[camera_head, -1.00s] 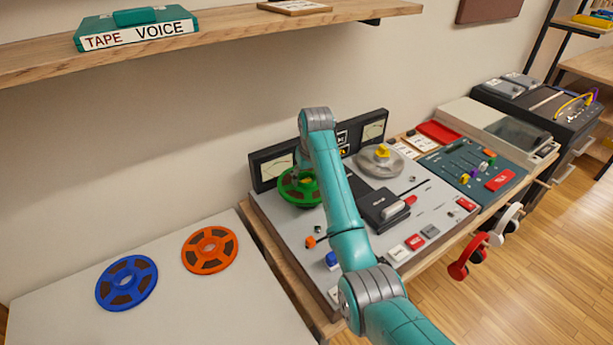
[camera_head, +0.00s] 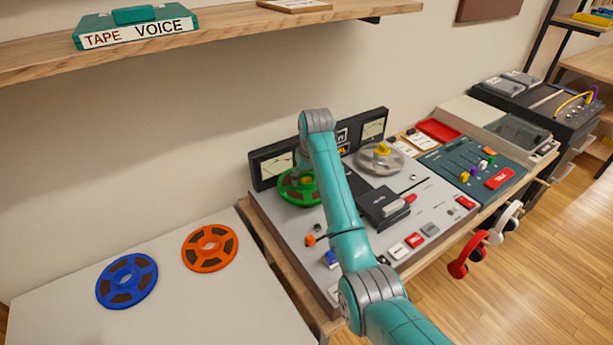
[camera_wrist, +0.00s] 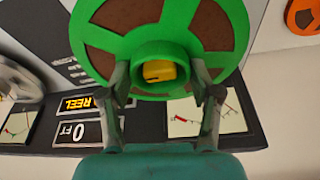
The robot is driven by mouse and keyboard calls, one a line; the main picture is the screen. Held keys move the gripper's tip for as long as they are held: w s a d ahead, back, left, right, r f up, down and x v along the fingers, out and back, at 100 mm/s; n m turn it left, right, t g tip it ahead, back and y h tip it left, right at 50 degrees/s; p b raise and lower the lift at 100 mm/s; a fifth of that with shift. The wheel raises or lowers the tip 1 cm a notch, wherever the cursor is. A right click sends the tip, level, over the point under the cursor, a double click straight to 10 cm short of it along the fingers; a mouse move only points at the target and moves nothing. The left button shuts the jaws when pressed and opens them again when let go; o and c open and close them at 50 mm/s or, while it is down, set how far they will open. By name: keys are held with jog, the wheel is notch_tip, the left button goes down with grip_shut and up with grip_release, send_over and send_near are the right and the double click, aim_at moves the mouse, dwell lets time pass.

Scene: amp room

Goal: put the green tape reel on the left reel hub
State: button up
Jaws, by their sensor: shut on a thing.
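The green tape reel (camera_head: 298,187) is at the left side of the tape machine (camera_head: 285,219), over the left hub. In the wrist view the green reel (camera_wrist: 215,30) fills the upper middle. My gripper (camera_wrist: 161,80) is shut on the raised centre ring of the reel, one finger on each side. The yellow tip of the left reel hub (camera_wrist: 158,72) shows inside the ring's opening. I cannot tell whether the reel rests fully down on the hub. In the head view my arm partly hides the gripper and the reel's right edge.
A grey reel (camera_head: 381,158) with a yellow centre sits on the machine's right hub. A blue reel (camera_head: 127,281) and an orange reel (camera_head: 209,248) lie on the white table at the left. A meter panel (camera_head: 272,168) stands behind the green reel, close to my gripper.

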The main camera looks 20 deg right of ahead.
aim_at(307, 182)
jog(key=shift+f, duration=1.6)
dwell(0.3)
jog(key=o, duration=1.5)
jog(key=shift+r, duration=0.1)
jog(key=v, duration=1.1)
jog(key=shift+s+r, duration=0.1)
jog(key=shift+r, duration=0.3)
jog(key=shift+s, duration=0.1)
